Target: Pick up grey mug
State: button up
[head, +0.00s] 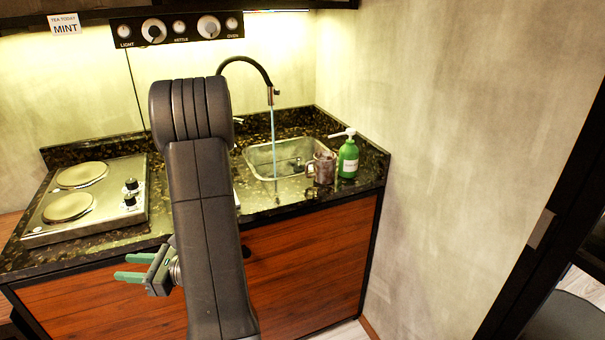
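A grey mug (324,168) stands on the dark stone counter at the right front corner of the sink, just left of a green soap bottle. It looks upright, with its handle on the left side. My gripper (124,268) is at the lower left, in front of the wooden cabinet and below the counter edge. Its two green fingers point left and are apart, with nothing between them. It is well away from the mug. My arm hides part of the counter between the hob and the sink.
The green soap bottle (348,158) stands close to the mug's right. Water runs from the black faucet (246,62) into the sink (262,152). A hob (95,215) with two plates is at left. A wall bounds the counter's right; floor shows at lower right.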

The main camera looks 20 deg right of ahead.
aim_at(324, 163)
jog(key=z, duration=1.65)
jog(key=i+j+z, duration=0.45)
jog(key=i+j, duration=0.2)
jog(key=j, duration=0.1)
